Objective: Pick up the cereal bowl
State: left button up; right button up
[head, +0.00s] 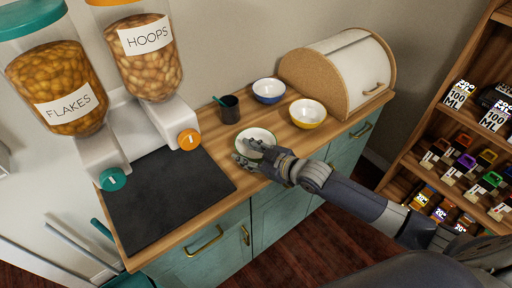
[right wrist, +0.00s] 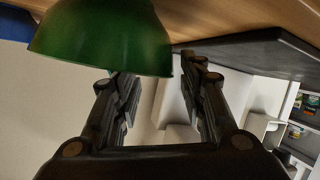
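A green-rimmed bowl (head: 258,135) with a pale inside sits upright on the wooden counter near its front edge. The right wrist view shows its green outer wall (right wrist: 105,38). My right gripper (head: 244,157) is at the bowl's near left side in the head view and hides part of its rim. In the right wrist view the fingers (right wrist: 165,85) are spread apart, with the bowl's rim reaching across the left finger into the gap. I cannot tell whether they touch. A blue bowl (head: 268,91) and a yellow bowl (head: 307,113) stand farther back. My left gripper is not in view.
A dark mat (head: 165,203) lies left of the bowl, below the flakes dispenser (head: 58,88) and hoops dispenser (head: 146,60). A dark cup (head: 229,109) stands just behind. A bread box (head: 340,73) is at the back right. Shelves (head: 470,150) stand at right.

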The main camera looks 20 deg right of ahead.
jog(key=shift+x, duration=1.45)
jog(key=shift+r, duration=0.1)
grip_shut()
jog(key=shift+r, duration=0.15)
